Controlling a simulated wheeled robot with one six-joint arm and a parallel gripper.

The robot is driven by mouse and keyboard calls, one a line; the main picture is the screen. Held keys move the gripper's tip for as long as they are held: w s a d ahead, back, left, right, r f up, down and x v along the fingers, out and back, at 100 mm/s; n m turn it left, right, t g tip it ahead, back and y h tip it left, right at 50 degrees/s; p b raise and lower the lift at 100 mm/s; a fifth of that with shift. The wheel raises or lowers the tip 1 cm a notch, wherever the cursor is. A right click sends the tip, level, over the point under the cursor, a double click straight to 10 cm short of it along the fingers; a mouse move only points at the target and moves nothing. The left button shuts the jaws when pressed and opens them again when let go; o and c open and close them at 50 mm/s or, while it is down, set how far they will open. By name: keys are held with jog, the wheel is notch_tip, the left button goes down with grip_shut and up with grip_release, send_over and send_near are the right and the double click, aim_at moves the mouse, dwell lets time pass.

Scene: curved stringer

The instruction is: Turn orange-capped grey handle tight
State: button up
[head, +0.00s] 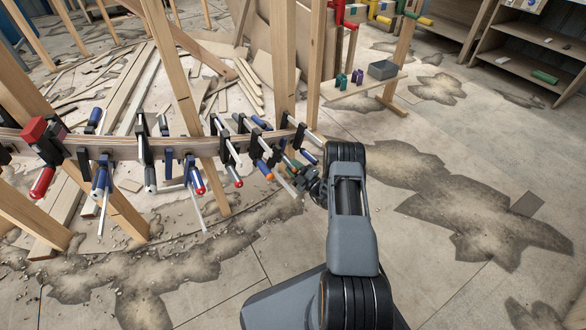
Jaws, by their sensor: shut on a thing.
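A curved laminated wood strip (128,147) runs across the left half of the head view, with several bar clamps along it. My gripper (299,177) is small in the view, at the clamps on that right end. It is shut on a clamp handle there; fingers and clamps overlap, so I cannot tell which handle. Another handle with a red-orange end (239,182) hangs further left.
Wooden posts (284,60) stand behind the clamps. A small shelf (362,83) with a grey bin (382,70) stands behind at the right. Shelving (535,50) is at the far right. Loose boards (125,85) litter the floor at left. The stained floor at right is open.

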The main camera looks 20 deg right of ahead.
jog(key=shift+m+t+h, duration=0.4)
jog(key=shift+m, duration=2.1)
jog(key=o, duration=0.9)
jog(key=shift+s, duration=0.1)
jog(key=p+v, duration=0.3)
jog(key=v, duration=1)
jog(key=shift+s+d+f, duration=0.1)
jog(key=shift+s+f, duration=0.1)
jog(key=shift+s, duration=0.1)
